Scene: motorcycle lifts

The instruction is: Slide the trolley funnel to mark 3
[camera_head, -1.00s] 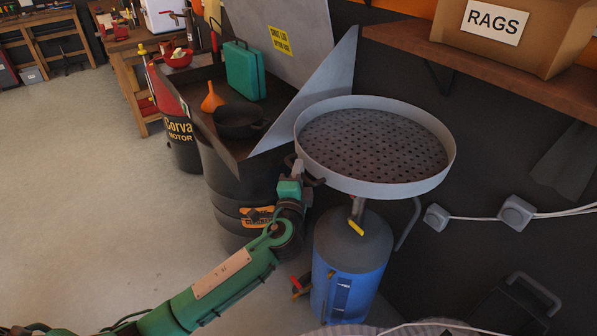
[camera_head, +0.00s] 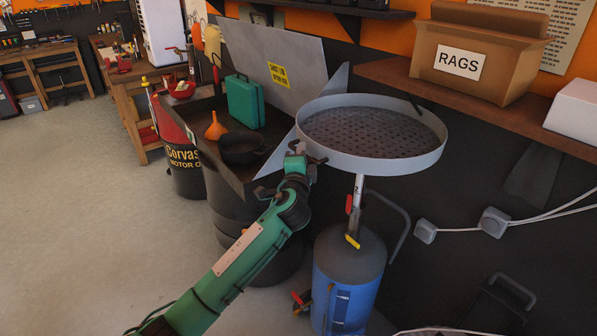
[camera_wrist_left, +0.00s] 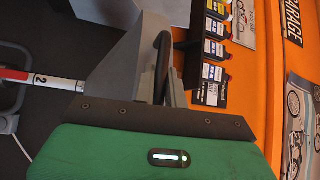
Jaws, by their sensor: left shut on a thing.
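The trolley funnel (camera_head: 372,134) is a wide, round grey pan with a perforated plate inside. It sits on top of a light post (camera_head: 357,196) rising from a blue tank (camera_head: 345,290). The number 2 shows on the post below the pan, and also on the red-banded post in the left wrist view (camera_wrist_left: 42,81). A red lever and a yellow piece sit lower on the post. My left gripper (camera_head: 303,163) is at the pan's left rim, shut on its dark handle, which shows in the left wrist view (camera_wrist_left: 161,68). Mark 3 is not visible. My right gripper is out of view.
A drum-topped bench (camera_head: 245,175) holding an orange funnel (camera_head: 215,126), a black pan and a green canister stands left of the trolley. A shelf with a RAGS box (camera_head: 478,60) is behind right. Wall sockets (camera_head: 494,221) with cables are at right. The left floor is clear.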

